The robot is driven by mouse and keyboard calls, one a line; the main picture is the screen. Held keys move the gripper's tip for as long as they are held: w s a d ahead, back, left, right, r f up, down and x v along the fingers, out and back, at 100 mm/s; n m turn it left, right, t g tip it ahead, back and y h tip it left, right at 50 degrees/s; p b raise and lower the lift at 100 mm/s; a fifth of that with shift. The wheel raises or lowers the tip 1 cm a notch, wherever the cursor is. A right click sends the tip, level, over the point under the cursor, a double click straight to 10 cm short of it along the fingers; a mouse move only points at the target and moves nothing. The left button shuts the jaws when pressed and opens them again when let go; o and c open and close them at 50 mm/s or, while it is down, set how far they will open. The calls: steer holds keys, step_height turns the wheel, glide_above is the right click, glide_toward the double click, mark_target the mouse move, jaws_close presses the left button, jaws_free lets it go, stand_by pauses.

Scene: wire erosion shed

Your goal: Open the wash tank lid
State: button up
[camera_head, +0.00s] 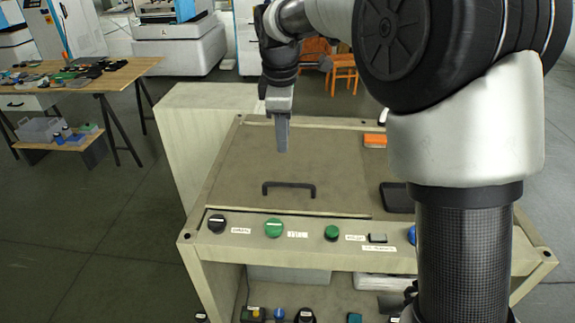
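The wash tank lid (312,165) is a flat beige-brown panel set in the top of a pale bench. It lies flat and looks closed. A dark bar handle (289,188) is fixed near its front edge. My gripper (282,148) points down above the lid, behind the handle in the picture, and appears apart from it. The fingers overlap edge-on from this view, so their opening cannot be made out. Nothing is visible between them. My arm hides part of the bench's right side.
The bench's front panel (300,238) carries knobs and buttons, including a green knob (274,228) and a black knob (217,223). A dark tray (397,197) and an orange item (375,141) lie right of the lid. A cluttered wooden table (128,73) stands at the left.

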mark_target(285, 184)
steer(key=w+f, duration=0.1)
steer(key=f, duration=0.4)
steer(key=w+f+b, duration=0.1)
steer(key=f, duration=0.5)
steer(key=w+f, duration=0.1)
steer(key=f, duration=0.4)
steer(key=shift+f+b, duration=0.25)
steer(key=shift+b, duration=0.05)
jaws_close()
